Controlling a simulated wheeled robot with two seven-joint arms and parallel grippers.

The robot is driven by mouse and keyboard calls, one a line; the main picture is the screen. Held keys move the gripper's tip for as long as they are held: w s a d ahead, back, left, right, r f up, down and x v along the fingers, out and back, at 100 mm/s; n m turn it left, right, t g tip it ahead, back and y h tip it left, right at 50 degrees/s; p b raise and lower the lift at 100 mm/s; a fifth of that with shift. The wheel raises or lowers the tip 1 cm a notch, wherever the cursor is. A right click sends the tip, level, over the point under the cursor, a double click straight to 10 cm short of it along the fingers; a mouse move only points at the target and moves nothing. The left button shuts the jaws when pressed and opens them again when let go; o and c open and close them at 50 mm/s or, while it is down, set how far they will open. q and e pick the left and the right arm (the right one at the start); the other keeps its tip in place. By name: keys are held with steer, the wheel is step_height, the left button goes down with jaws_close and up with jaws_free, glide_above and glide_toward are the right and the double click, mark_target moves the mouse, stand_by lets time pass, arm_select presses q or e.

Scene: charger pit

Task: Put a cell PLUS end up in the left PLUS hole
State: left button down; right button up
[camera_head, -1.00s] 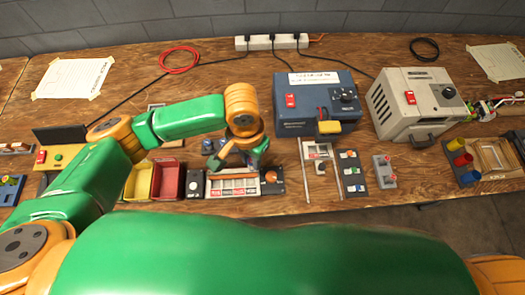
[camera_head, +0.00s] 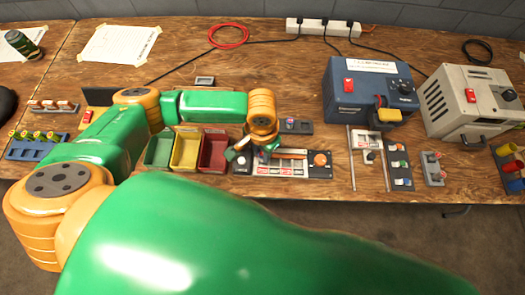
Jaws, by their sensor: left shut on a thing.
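The charger (camera_head: 242,170) is a low black unit on the bench, with a pale bay area in its middle marked with red and white labels and an orange round part at its right end. My left gripper (camera_head: 263,152) is over the left-middle part of the charger, pointing down. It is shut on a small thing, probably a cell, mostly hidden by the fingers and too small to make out. The left PLUS hole and its marking cannot be made out here. My right gripper is not in view.
Green, yellow and red bins (camera_head: 213,155) stand just left of the charger. A blue rack (camera_head: 40,152) with several yellow-topped pieces is far left. A blue box (camera_head: 352,105) and a grey box (camera_head: 450,115) stand behind right. The bench's front edge is close.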

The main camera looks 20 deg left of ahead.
arm_select(q)
steer(key=shift+d+f, duration=0.1)
steer(key=shift+f, duration=0.45)
steer(key=shift+f, duration=0.7)
steer(key=shift+f, duration=0.3)
stand_by(0.7)
steer(key=c, duration=0.6)
jaws_free()
